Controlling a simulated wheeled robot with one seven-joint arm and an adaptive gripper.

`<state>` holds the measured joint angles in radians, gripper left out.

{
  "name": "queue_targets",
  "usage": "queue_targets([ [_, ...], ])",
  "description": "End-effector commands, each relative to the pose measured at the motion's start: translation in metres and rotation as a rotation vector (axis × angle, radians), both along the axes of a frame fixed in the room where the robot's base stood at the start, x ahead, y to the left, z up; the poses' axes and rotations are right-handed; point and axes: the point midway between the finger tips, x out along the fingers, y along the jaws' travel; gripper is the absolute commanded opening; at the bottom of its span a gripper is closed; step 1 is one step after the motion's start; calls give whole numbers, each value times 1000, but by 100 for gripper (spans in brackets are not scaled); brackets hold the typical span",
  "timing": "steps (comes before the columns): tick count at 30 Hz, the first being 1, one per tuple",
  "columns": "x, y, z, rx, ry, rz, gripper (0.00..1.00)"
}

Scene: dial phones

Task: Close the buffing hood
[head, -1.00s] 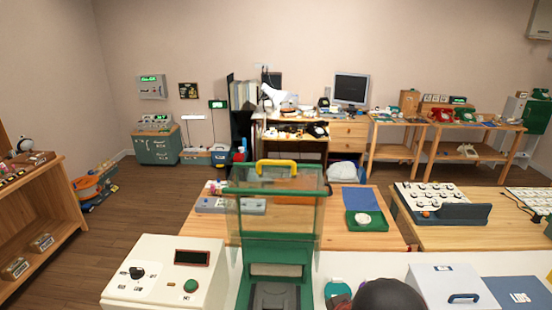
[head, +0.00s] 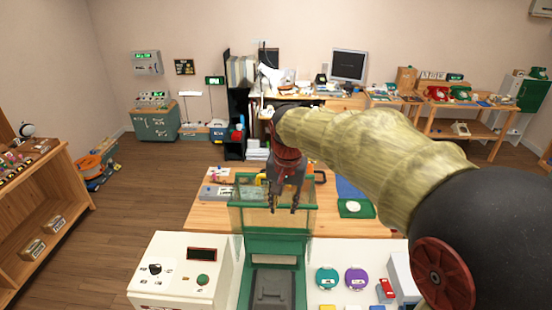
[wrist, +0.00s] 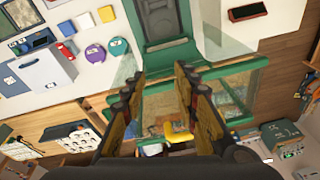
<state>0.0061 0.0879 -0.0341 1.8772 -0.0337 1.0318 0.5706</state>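The buffing hood (head: 245,217) is a clear cover with green edges and a yellow handle (head: 262,180). It stands raised at the back of a green base (head: 239,262) with a dark grey block (head: 270,287) inside. My gripper (head: 285,208) points down in front of the raised hood in the head view and hides part of it. In the wrist view the fingers (wrist: 160,73) are apart and empty, and the yellow handle (wrist: 180,132) shows between them. I cannot tell whether they touch the hood.
A white control box (head: 180,270) with a display stands left of the base. Green and purple round items (head: 356,278), a red item (head: 385,290) and a white box lie to the right. A wooden table (head: 330,222) stands behind.

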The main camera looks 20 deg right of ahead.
Motion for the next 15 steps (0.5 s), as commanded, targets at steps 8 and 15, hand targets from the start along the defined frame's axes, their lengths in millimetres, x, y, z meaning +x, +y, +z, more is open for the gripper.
queue_targets([
  [8, 88, -6, 44, 69, -3, -502, 30],
  [15, 120, -10, 85, 155, -67, -948, 30],
])
